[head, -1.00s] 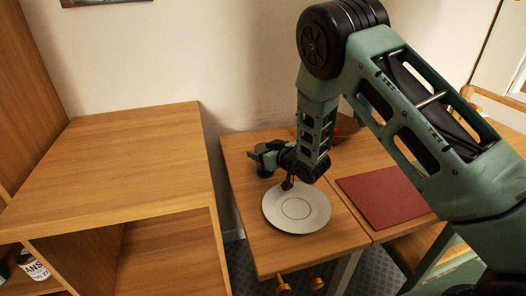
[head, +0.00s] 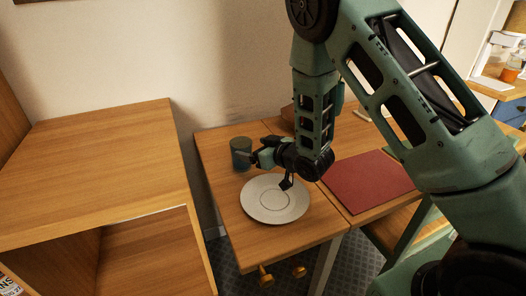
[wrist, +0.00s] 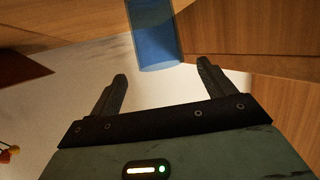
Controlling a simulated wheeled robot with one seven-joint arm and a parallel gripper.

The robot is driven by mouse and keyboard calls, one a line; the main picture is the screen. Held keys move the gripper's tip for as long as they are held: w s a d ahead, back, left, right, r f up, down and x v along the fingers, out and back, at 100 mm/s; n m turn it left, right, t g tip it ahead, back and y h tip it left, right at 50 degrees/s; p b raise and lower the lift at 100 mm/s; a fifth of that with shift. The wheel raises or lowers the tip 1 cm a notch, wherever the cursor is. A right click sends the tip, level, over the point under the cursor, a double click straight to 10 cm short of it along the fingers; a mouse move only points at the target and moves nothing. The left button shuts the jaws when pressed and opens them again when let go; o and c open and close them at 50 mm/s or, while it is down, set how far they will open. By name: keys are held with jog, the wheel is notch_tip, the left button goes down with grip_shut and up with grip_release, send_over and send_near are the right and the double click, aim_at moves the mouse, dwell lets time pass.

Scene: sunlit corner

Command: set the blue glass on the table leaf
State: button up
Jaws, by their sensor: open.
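The blue glass (head: 240,154) stands upright on the wooden table leaf (head: 285,238), near its back left edge. It also shows in the wrist view (wrist: 155,38) at the top, beyond my fingertips, with its upper part cut off by the frame. My gripper (head: 254,158) is just to the right of the glass, pointing left towards it. In the wrist view my gripper (wrist: 162,68) has its two fingers spread wide with nothing held between them. The glass lines up with the gap between them.
A white plate (head: 275,216) lies on the leaf in front of my gripper. A red mat (head: 368,183) lies on the table to the right. A wooden shelf unit (head: 100,155) stands to the left, with a gap beside the leaf. The leaf's front is clear.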

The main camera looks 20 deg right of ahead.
jog(key=v, duration=0.3)
jog(key=shift+s, duration=0.15)
jog(key=s+a+r+n+g+h, duration=0.1)
jog(key=s+a+r+g, duration=0.2)
jog(key=s, duration=0.4)
jog(key=s+a+r+g+h, duration=0.1)
jog(key=s+a+g, duration=0.35)
jog(key=s, duration=0.25)
jog(key=s+a+r+n+g+h, duration=0.1)
jog(key=s+a+r+g, duration=0.2)
jog(key=s, duration=0.4)
jog(key=s+r+n+g+h, duration=0.1)
jog(key=s+r+g, duration=0.1)
jog(key=s, duration=1.1)
jog(key=shift+r+g+h, duration=0.15)
jog(key=shift+g+h, duration=0.25)
jog(key=shift+g, duration=0.15)
